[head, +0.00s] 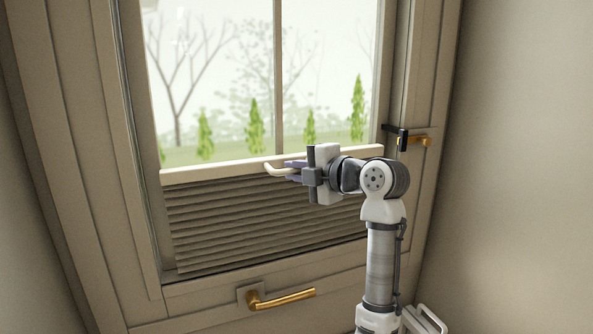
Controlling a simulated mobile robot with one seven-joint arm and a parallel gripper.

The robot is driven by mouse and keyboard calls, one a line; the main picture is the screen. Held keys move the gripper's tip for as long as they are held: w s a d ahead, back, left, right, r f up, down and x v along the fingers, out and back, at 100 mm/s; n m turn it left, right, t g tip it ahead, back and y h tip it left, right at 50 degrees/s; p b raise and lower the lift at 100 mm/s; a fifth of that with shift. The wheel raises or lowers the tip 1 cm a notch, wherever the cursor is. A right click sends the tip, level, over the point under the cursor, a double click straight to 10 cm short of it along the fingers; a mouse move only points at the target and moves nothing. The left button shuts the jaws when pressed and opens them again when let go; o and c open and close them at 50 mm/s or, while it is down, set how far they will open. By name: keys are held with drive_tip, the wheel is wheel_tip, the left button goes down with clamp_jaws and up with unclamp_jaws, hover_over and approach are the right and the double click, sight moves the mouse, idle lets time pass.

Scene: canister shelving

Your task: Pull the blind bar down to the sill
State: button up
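The blind bar (215,170) is a pale cream rail running across the window, tilted in the picture, with its right end higher. It sits at the top of the pleated grey-brown blind (235,225), which fills the pane below it. A cream curved handle (272,170) stands out from the bar near its middle. My gripper (288,172) is at this handle, pointing left, with one dark finger above and one below it. Whether the fingers press on the handle I cannot tell. The sill (215,285) lies below the blind's lower edge.
A brass lever handle (285,298) sits on the frame below the sill. Another brass handle (418,140) and a black catch (396,133) are on the right frame. Bare wall (520,170) is at the right. The upper pane (225,70) is uncovered.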

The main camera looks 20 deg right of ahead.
clamp_jaws()
drive_tip(key=shift+f, duration=0.1)
wheel_tip(320, 180, down, 19)
drive_tip(key=b, duration=1.5)
drive_tip(key=shift+r, duration=0.2)
drive_tip(key=o, duration=0.7)
unclamp_jaws()
drive_tip(key=shift+c, duration=0.2)
drive_tip(key=shift+r, duration=0.1)
drive_tip(key=b+v, duration=0.2)
drive_tip(key=v, duration=1.2)
drive_tip(key=shift+b, duration=0.35)
drive_tip(key=shift+r, duration=0.1)
